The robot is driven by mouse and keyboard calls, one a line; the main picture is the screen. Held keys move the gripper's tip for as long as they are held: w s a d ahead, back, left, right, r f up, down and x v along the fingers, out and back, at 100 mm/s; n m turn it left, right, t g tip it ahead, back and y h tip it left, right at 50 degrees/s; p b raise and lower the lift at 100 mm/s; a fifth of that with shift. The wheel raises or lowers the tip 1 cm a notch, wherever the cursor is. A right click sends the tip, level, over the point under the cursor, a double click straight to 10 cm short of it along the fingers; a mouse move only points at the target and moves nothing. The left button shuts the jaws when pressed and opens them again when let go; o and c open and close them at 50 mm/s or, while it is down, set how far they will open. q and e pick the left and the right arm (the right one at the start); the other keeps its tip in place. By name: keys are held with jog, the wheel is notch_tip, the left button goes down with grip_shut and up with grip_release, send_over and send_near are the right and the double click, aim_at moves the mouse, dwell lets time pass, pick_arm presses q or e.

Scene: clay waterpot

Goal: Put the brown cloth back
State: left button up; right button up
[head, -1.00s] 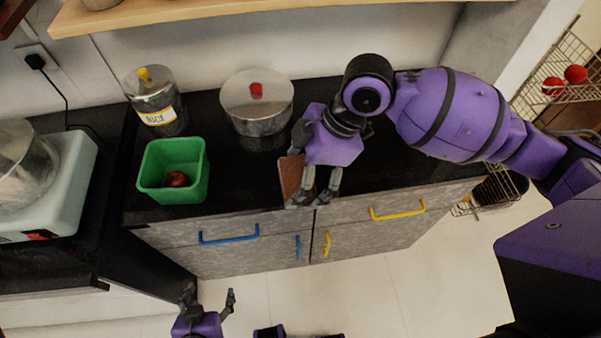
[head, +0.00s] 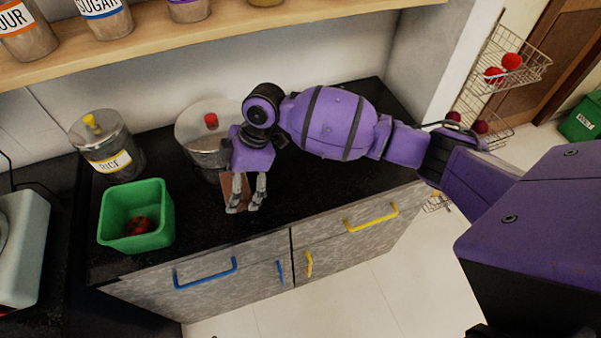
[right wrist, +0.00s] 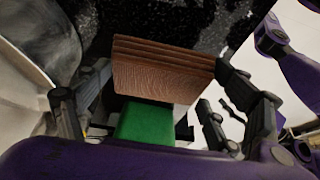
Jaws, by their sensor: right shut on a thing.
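The brown cloth shows as a small folded slab (head: 228,190) in the head view, partly hidden by my right gripper (head: 246,206). In the right wrist view, the brown cloth (right wrist: 165,78) has several stacked layers and lies between the fingers of my right gripper. The gripper is shut on it, over the black counter (head: 310,180) near its front edge. I cannot tell whether the cloth touches the counter. My left gripper is not in the head view.
A green bin (head: 112,230) with a red item inside stands on the counter's left. Behind are the rice jar (head: 112,160) and a metal pot with a red knob (head: 196,155). A shelf with jars (head: 180,50) overhangs the back. The counter's right side is clear.

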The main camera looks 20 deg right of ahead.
jog(key=shift+w+a+f, duration=0.15)
jog(key=shift+w, duration=0.15)
notch_tip(320, 180, down, 2)
jog(key=shift+f, duration=0.55)
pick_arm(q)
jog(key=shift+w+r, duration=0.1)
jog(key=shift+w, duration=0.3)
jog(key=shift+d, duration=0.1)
pick_arm(e)
jog(key=shift+f, duration=0.15)
jog(key=o, duration=1)
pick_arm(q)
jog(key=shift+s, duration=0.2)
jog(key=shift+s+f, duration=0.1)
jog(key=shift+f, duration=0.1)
